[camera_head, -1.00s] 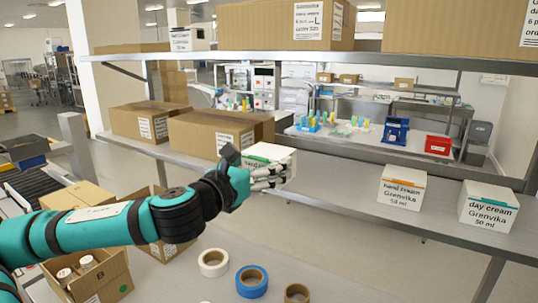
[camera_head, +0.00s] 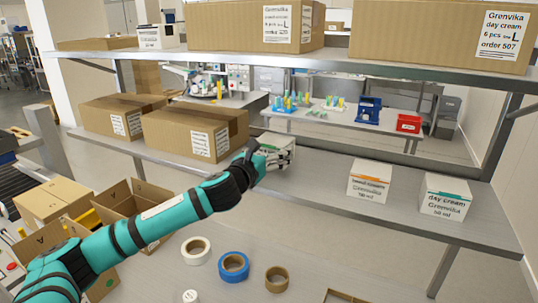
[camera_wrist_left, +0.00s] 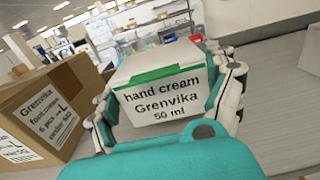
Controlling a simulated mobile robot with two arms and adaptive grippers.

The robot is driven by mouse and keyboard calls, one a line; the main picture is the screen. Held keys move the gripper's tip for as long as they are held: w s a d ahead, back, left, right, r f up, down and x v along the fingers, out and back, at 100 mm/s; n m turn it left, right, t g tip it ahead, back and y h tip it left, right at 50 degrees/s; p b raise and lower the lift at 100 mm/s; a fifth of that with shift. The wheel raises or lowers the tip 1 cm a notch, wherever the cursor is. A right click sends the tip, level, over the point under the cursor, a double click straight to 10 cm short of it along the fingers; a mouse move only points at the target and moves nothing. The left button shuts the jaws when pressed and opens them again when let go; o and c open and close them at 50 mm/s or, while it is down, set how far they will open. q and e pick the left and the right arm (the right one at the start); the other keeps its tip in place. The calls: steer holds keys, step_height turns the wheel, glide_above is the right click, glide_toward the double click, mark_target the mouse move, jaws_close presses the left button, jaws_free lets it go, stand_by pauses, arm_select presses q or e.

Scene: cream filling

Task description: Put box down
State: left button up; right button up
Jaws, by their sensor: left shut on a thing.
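My left gripper (camera_head: 277,155) reaches over the middle shelf (camera_head: 313,181) in the head view and is shut on a small white box with a green stripe (camera_head: 278,142). The left wrist view shows this box (camera_wrist_left: 162,103) upright between the fingers (camera_wrist_left: 168,100), with "hand cream Grenvika 50 ml" on its face. In the head view the fingers hide much of the box. I cannot tell whether its bottom touches the shelf. My right gripper is not in view.
Brown cartons (camera_head: 195,131) stand left of the held box; one (camera_wrist_left: 45,110) is close in the wrist view. Two white boxes, orange-striped (camera_head: 369,181) and teal-striped (camera_head: 445,197), stand to the right. Shelf space between is clear. An upper shelf (camera_head: 290,57) with cartons hangs above.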

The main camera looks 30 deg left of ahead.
arm_select(q)
steer(key=shift+f, duration=1.1)
steer(key=shift+f, duration=0.15)
steer(key=o, duration=0.9)
